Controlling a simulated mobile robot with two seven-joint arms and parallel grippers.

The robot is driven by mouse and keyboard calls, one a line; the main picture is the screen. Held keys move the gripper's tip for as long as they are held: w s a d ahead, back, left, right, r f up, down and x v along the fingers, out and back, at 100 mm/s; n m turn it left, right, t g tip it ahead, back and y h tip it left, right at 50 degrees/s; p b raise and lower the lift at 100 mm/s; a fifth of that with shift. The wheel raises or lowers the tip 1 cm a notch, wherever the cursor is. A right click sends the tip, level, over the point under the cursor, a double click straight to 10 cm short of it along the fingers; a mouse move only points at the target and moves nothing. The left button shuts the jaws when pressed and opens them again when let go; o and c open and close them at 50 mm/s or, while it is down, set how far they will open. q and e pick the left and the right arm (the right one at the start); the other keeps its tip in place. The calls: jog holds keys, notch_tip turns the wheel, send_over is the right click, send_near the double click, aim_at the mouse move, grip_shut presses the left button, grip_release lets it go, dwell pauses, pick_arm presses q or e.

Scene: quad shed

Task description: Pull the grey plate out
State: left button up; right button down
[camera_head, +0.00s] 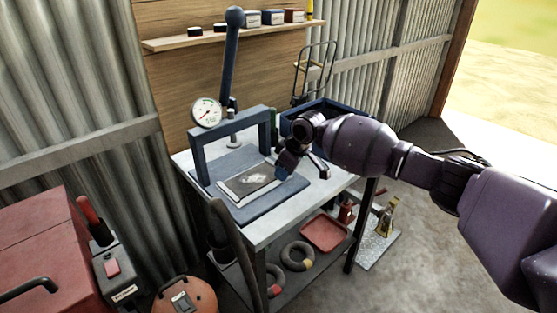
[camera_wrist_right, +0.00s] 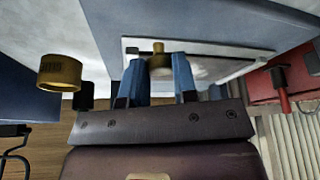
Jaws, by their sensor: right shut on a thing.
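The grey plate (camera_head: 247,180) lies flat on the blue base of the press, under and in front of its blue frame. It has a pale rim and a dark, smeared top. My right gripper (camera_head: 287,166) is at the plate's right edge. In the right wrist view, its blue fingers (camera_wrist_right: 159,78) are on either side of a small brass knob (camera_wrist_right: 158,61) at the edge of the plate (camera_wrist_right: 215,50). The fingers are shut on this knob. The arm hides part of the plate's right side in the head view. My left gripper is not in view.
The press frame (camera_head: 196,156), with a dial gauge (camera_head: 207,112) and tall lever (camera_head: 231,60), stands behind the plate. A blue tray (camera_head: 318,108) is at the table's back right. A brass cylinder (camera_wrist_right: 61,73) shows beside the gripper. The table's front strip is clear.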

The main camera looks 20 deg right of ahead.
jog(key=s, duration=0.1)
jog(key=s+p, duration=0.1)
jog(key=s+d+r+p, duration=0.1)
jog(key=shift+d, duration=0.1)
jog(key=shift+s+d+f+p, duration=0.15)
jog(key=shift+s+f+p, duration=0.1)
jog(key=shift+s+p, duration=0.15)
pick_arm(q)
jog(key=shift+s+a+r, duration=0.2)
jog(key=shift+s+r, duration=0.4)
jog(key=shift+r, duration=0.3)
pick_arm(e)
jog(key=shift+s+f, duration=0.15)
jog(key=c, duration=0.9)
grip_release()
jog(key=shift+c, duration=0.2)
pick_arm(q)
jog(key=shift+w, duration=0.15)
pick_arm(e)
jog(key=shift+o, duration=0.2)
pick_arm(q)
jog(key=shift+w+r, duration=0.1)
